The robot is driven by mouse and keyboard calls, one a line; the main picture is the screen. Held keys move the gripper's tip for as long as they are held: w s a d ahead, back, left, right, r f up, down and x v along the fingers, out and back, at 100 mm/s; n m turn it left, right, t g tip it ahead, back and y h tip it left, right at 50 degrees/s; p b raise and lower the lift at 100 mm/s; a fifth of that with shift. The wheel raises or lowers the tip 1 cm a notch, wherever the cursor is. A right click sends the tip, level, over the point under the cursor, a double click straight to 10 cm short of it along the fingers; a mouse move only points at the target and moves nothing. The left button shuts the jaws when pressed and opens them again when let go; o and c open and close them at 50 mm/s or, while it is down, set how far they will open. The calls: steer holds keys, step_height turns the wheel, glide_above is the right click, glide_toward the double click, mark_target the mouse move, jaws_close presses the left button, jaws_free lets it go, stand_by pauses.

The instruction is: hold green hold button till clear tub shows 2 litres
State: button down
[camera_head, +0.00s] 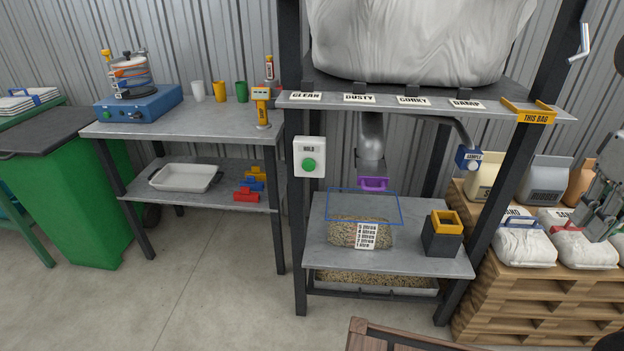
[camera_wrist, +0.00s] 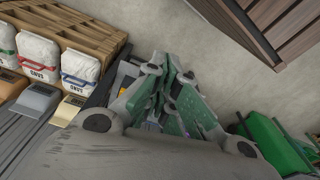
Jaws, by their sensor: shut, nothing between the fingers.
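The green hold button (camera_head: 309,165) sits on a white box marked HOLD, fixed to the left post of the dark frame. The clear tub (camera_head: 335,207) has a blue rim and stands on the frame's lower shelf under a spout. Grainy tan material (camera_head: 342,233) lies in its lower part, behind a scale label (camera_head: 366,236) marked 1 to 5 litres. I cannot read the exact level. My gripper (camera_head: 592,230) is at the far right, well away from the button, over the white bags. In the wrist view its fingers (camera_wrist: 178,85) are together and empty.
A purple slide gate (camera_head: 373,184) is below the spout (camera_head: 371,140). A black and yellow box (camera_head: 441,234) stands right of the tub. A pallet (camera_head: 520,300) with bags is at the right. A workbench (camera_head: 190,120) stands left. Floor before the frame's left side is clear.

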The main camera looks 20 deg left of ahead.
steer(key=w+a+f+n+t+h, duration=0.3)
steer(key=w+a+f+n+h, duration=0.3)
steer(key=a+n, duration=0.4)
steer(key=w+a+f+n+t+h, duration=0.35)
steer(key=w+a+f+n, duration=0.25)
steer(key=a+f+n, duration=0.4)
steer(key=a+f+n+t+y, duration=0.3)
steer(key=a+n+t, duration=0.15)
steer(key=a, duration=0.55)
steer(key=a+f+n+t+y, duration=0.35)
steer(key=a+n, duration=0.25)
steer(key=a, duration=0.4)
steer(key=s+a+r+n+t+y, duration=0.1)
steer(key=a+r+n+y, duration=0.3)
steer(key=a, duration=0.5)
steer(key=shift+s+a+r+t+y, duration=0.25)
steer(key=shift+s+t+y, duration=0.2)
steer(key=shift+y, duration=0.65)
steer(key=shift+w, duration=0.15)
